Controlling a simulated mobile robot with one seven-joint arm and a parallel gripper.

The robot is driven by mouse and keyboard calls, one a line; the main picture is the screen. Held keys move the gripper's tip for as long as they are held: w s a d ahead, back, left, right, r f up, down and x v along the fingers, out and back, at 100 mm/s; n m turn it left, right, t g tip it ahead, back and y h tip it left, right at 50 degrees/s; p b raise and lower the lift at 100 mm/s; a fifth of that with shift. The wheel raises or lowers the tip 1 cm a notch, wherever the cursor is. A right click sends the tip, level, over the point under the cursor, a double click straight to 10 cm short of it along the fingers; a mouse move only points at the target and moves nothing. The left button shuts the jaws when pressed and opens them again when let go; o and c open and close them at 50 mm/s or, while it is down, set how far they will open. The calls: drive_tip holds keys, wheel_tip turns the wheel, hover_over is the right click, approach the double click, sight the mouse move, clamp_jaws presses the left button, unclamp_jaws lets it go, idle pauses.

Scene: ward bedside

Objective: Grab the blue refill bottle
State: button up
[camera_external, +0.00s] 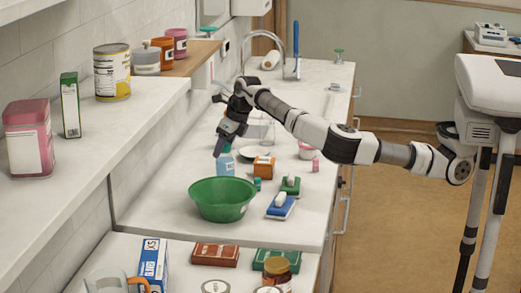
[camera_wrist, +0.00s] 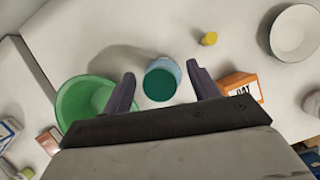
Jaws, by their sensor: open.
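The blue refill bottle (camera_external: 225,162) stands upright on the white counter behind the green bowl; its label is white. In the wrist view the bottle (camera_wrist: 172,67) is seen from above, light blue with a round teal cap. My gripper (camera_external: 221,147) is above the bottle, pointing down. In the wrist view my gripper (camera_wrist: 160,76) is open, with one dark finger on each side of the bottle's cap. The fingers appear apart from the bottle, and nothing is held. How far the fingertips are above or beside the bottle's body is hard to tell.
A green bowl (camera_external: 220,200) stands close by in front, and an orange box (camera_external: 263,167) to the right. A white dish (camera_wrist: 297,33) and a small yellow object (camera_wrist: 208,39) are near. Blue (camera_external: 280,207) and green (camera_external: 291,187) brushes lie to the right. A shelf (camera_external: 140,110) overhangs left.

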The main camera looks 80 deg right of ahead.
clamp_jaws()
idle(0.4)
drive_tip(key=shift+r, duration=0.15)
